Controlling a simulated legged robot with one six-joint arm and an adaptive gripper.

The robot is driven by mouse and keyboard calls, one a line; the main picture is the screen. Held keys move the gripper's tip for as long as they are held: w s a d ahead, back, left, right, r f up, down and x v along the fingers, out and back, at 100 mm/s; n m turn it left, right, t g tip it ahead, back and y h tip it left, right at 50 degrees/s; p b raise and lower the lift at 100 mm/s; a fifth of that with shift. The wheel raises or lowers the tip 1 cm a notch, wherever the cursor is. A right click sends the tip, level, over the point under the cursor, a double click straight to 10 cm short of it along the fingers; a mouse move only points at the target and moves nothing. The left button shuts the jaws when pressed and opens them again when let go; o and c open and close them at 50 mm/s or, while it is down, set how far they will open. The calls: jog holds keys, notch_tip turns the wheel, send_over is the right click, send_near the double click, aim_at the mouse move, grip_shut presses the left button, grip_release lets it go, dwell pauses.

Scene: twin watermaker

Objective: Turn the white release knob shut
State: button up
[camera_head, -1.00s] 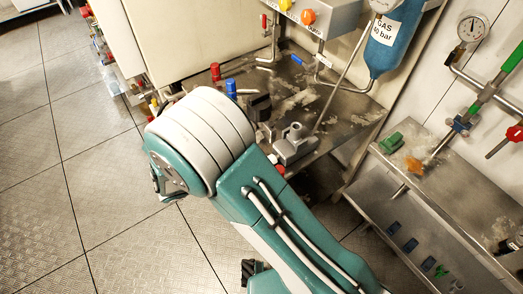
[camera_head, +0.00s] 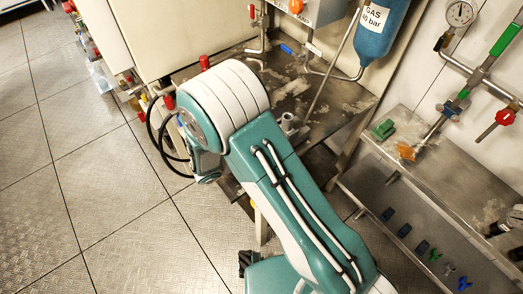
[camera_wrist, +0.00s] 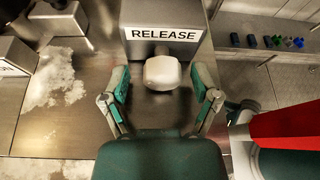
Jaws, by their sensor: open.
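The white release knob (camera_wrist: 162,73) shows in the wrist view on the front of a grey box with a RELEASE label (camera_wrist: 164,34). My gripper (camera_wrist: 162,88) is open, with one green-padded finger on each side of the knob. Gaps show between the knob and both fingers, so I see no grip on it. In the head view my own arm covers the knob and the gripper's fingertips.
In the wrist view a large red part (camera_wrist: 290,124) is close at the lower right. A second labelled grey box (camera_wrist: 12,75) stands at the left. In the head view a gas cylinder (camera_head: 380,32) and a lower shelf (camera_head: 455,247) are at the right. Open tiled floor (camera_head: 105,215) lies at the left.

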jog(key=shift+d, duration=0.25)
jog(key=shift+c, duration=0.9)
grip_shut()
jog(key=shift+a, duration=0.2)
jog(key=shift+m+t+y, duration=0.7)
jog(key=shift+m+t, duration=0.3)
jog(key=shift+m, duration=0.5)
